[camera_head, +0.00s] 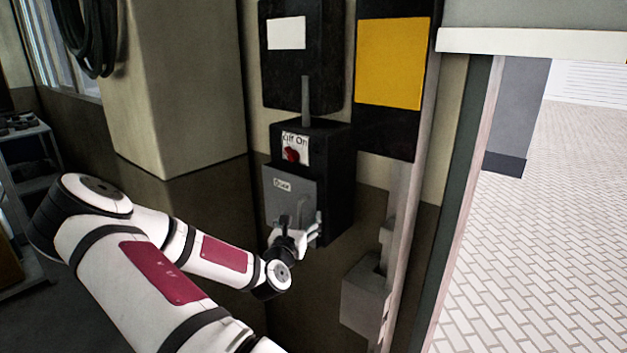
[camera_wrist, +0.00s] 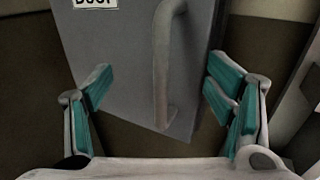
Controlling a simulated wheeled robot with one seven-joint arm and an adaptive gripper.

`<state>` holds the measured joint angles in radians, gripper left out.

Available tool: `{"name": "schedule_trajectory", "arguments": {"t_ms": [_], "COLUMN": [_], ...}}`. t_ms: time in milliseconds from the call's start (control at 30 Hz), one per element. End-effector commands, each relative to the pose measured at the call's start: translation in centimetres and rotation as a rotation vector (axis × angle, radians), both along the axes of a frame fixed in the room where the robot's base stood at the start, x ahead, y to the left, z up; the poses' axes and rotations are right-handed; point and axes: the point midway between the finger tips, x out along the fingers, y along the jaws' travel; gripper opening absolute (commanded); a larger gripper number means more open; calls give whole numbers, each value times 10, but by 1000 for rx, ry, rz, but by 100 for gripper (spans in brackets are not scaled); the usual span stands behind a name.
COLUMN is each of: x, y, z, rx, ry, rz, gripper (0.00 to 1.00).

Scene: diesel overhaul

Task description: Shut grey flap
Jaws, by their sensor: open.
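The grey flap (camera_head: 283,186) is on the lower front of a black box (camera_head: 341,180) on the wall. It has a small white label and a grey bar handle. The flap sticks out a little past the box's left edge; how far it stands open I cannot tell. In the wrist view the flap (camera_wrist: 120,65) fills the upper middle, with its upright handle (camera_wrist: 162,75) between my fingers. My gripper (camera_head: 298,224) is at the flap's lower part. In the wrist view my gripper (camera_wrist: 160,88) is open, with teal finger pads apart on both sides of the handle.
A red knob (camera_head: 291,155) on an off/on plate sits above the flap. A grey box (camera_head: 366,295) juts out at lower right, beside a door frame (camera_head: 470,190). A beige pillar (camera_head: 178,85) stands to the left.

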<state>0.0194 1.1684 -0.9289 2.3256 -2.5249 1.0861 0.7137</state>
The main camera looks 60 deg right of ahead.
Motion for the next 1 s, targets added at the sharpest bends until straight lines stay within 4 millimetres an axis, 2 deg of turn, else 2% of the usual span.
{"name": "schedule_trajectory", "arguments": {"t_ms": [367, 800, 1000], "x": [-1, -12, -15], "y": [3, 58, 69], "z": [0, 0, 0], "rx": [0, 0, 0], "ry": [0, 0, 0], "rz": [-2, -1, -2], "gripper": [75, 75, 75]}}
